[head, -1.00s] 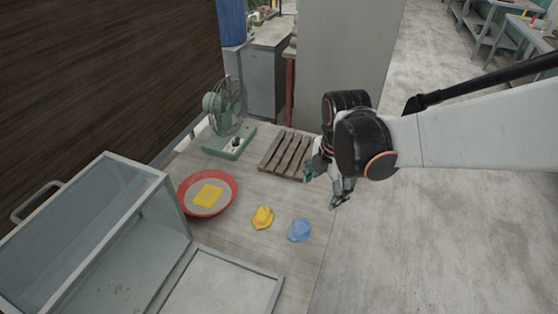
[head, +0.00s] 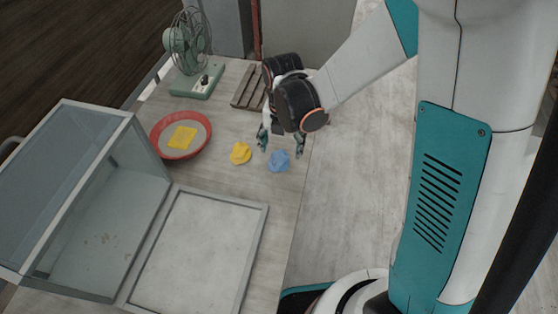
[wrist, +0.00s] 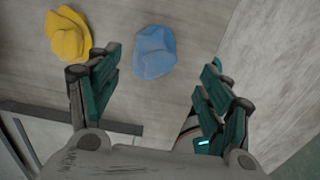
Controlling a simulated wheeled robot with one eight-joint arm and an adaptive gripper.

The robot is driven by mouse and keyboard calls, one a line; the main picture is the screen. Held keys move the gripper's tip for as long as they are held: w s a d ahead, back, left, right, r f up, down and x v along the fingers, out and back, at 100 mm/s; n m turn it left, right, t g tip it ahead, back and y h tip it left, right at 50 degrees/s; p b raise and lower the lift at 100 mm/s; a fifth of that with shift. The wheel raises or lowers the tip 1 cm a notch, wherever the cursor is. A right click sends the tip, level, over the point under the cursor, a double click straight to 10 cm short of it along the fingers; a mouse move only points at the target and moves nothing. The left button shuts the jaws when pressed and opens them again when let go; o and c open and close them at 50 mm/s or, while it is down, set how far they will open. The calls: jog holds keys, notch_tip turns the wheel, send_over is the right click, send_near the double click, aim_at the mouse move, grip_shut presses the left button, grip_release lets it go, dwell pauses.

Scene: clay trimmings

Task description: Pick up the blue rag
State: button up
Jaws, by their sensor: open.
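The blue rag (head: 279,161) lies crumpled on the wooden table, near its right edge. It also shows in the wrist view (wrist: 154,52), beyond the fingertips and between their lines. My gripper (head: 281,152) is open and empty, above and close to the rag in the head view. In the wrist view my gripper (wrist: 160,70) has its two fingers spread wide, with the rag nearer the left finger. The gap in height between fingers and rag is hard to tell.
A yellow rag (head: 240,153) lies just left of the blue one. A red-rimmed round pan (head: 206,143) holds a yellow cloth. A glass case (head: 105,215), a framed panel (head: 262,235), a green fan (head: 190,45) and a wooden rack (head: 248,88) stand around. Bare table lies in front of the rags.

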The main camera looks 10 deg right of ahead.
aim_at(279, 157)
jog(key=shift+a+f+b, duration=0.2)
jog(key=shift+f+b, duration=0.4)
jog(key=shift+f, duration=0.8)
jog(key=shift+a+f+b, duration=0.15)
jog(key=shift+f+b, duration=0.45)
jog(key=shift+f, duration=0.75)
jog(key=shift+r, duration=0.1)
jog(key=c, duration=1.1)
